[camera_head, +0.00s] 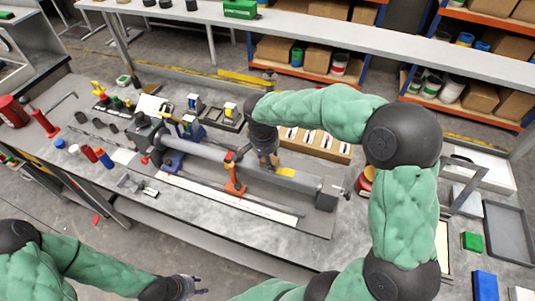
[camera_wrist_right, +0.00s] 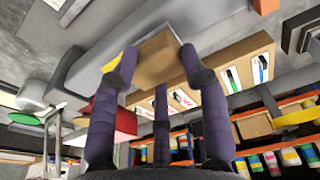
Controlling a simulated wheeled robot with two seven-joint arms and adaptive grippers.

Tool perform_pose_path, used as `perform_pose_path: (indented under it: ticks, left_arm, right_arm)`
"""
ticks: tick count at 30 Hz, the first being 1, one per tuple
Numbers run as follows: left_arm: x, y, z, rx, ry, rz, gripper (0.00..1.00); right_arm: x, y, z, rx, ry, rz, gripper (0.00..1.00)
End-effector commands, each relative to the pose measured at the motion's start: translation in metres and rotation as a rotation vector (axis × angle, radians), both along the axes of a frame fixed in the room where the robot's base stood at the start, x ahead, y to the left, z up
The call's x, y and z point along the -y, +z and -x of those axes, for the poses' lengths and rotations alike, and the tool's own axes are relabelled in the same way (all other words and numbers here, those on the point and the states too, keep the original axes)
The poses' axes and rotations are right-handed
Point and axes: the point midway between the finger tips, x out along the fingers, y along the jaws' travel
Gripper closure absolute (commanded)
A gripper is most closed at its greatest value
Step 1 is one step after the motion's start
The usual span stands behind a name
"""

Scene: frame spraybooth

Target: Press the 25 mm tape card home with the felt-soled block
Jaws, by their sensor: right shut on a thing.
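My right gripper (camera_head: 269,160) is at the right half of a long grey tube (camera_head: 215,157). In the right wrist view, my right gripper (camera_wrist_right: 153,55) is shut on a tan block (camera_wrist_right: 157,62), held between its purple fingers. The block's sole is turned away, and the head view hardly shows the block. A yellow patch (camera_head: 286,172), which looks like the tape card, lies on the tube just right of that gripper. Yellow also shows beside the block in the wrist view. Whether block and card touch, I cannot tell. My left gripper (camera_head: 190,287) is low in front of the bench, empty and apparently open.
An orange clamp (camera_head: 234,178) stands at the tube, left of my right gripper. A cardboard tray with white cards (camera_head: 330,147) lies behind the tube. A long white strip (camera_head: 225,198) lies in front. Bottles and small tools crowd the bench's left; a green block (camera_head: 472,241) is at right.

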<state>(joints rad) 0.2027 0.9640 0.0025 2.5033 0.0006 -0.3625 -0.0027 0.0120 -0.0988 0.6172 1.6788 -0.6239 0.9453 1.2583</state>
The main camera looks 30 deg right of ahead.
Motion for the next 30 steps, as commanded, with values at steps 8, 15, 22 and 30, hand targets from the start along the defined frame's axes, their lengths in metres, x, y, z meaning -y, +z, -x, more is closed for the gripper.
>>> perform_pose_path:
  ticks: [8,15,22,30]
  left_arm:
    - [0.0,0.0,-0.0002,0.001,0.0,0.0,0.6]
    - [0.0,-0.0001,-0.0002,0.0,0.0,0.0,0.6]
    - [0.0,-0.0018,-0.0001,0.0,0.0,0.0,0.6]
    - [0.0,-0.0052,-0.0001,0.0,0.0,0.0,0.6]
  right_arm:
    - [0.0001,-0.0002,-0.0002,0.001,0.0,0.0,0.91]
    - [0.0001,-0.0002,-0.0002,0.001,0.0,0.0,0.91]
    - [0.0001,-0.0019,-0.0002,0.001,0.0,0.0,0.91]
    - [0.0001,-0.0055,-0.0002,0.001,0.0,0.0,0.91]
